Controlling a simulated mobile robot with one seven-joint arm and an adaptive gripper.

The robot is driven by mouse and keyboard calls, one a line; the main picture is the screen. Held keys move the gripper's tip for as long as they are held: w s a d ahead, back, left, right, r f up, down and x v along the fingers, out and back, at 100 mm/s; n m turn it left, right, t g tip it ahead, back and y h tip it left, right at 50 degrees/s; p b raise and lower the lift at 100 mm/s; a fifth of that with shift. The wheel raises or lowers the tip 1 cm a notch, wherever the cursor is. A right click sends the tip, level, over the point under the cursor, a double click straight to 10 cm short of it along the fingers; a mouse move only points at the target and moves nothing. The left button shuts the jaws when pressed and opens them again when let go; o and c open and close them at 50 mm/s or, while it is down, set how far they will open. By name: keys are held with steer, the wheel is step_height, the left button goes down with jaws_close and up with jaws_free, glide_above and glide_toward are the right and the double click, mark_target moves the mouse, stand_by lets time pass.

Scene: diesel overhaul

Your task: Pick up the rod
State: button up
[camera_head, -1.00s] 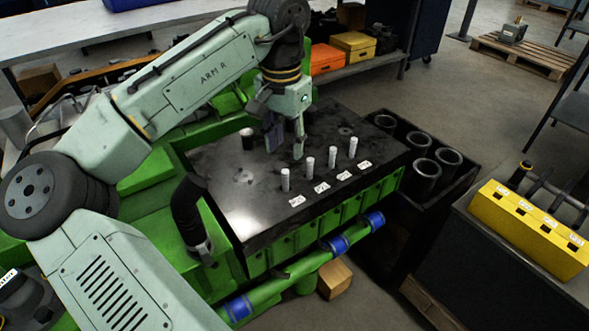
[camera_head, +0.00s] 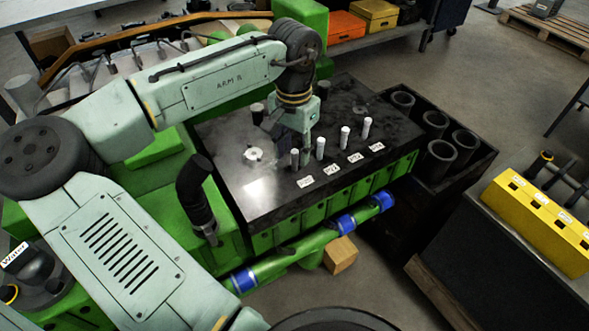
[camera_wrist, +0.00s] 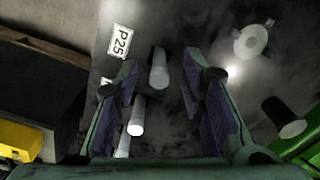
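Several pale upright rods stand in a row on the dark block top, behind white labels. The leftmost rod (camera_head: 294,158) is beside the lower end of my gripper (camera_head: 293,146), which partly overlaps it in the head view. In the wrist view my gripper (camera_wrist: 161,62) is open, with a finger on either side of this rod (camera_wrist: 158,70). Gaps show between the rod and both fingers. The label P25 (camera_wrist: 119,41) is near the rod.
A black cylinder (camera_head: 258,113) stands behind on the block top (camera_head: 228,178). A pale disc (camera_head: 253,154) lies left of my gripper. A bin with dark sleeves (camera_head: 437,160) and a yellow rack (camera_head: 540,220) are at the right.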

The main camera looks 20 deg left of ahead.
steer(key=shift+f, duration=0.75)
steer(key=shift+c, duration=0.4)
jaws_close()
